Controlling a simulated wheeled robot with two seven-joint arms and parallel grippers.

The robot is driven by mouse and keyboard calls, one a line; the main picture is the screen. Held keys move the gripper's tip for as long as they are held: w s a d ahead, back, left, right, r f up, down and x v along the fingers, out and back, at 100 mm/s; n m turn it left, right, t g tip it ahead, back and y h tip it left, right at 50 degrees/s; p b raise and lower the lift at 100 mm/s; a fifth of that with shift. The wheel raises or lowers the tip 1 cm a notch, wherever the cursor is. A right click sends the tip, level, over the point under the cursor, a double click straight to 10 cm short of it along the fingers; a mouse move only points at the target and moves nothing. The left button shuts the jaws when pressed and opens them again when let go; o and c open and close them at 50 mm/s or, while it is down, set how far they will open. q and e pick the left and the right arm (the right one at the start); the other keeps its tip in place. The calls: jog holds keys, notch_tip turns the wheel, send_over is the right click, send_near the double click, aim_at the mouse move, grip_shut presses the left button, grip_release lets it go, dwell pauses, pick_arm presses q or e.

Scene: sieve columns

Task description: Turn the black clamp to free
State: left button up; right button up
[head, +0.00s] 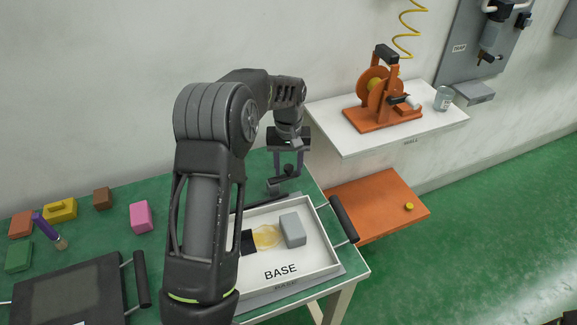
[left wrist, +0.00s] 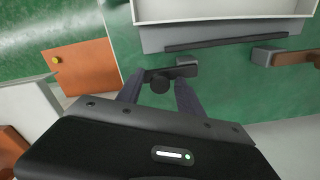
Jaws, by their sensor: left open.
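The black clamp (head: 288,172) sits at the far edge of the green table, behind the white tray marked BASE (head: 308,270). My left gripper (head: 288,164) is directly above it, pointing down, with its jaws open. I cannot tell whether the fingers touch the knob.
The tray holds a grey block (head: 292,229), a black block and a yellowish patch. A dark handle (head: 344,218) stands at its right. Several coloured blocks and a dark panel (head: 70,290) lie left. A white shelf (head: 340,130) with an orange crank device (head: 382,95) stands behind.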

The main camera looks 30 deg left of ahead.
aim_at(288, 166)
pick_arm(q)
jog(key=shift+r, duration=0.15)
notch_tip(288, 166, up, 8)
jog(key=shift+f+b, duration=0.25)
jog(key=shift+b, duration=0.05)
dwell(0.4)
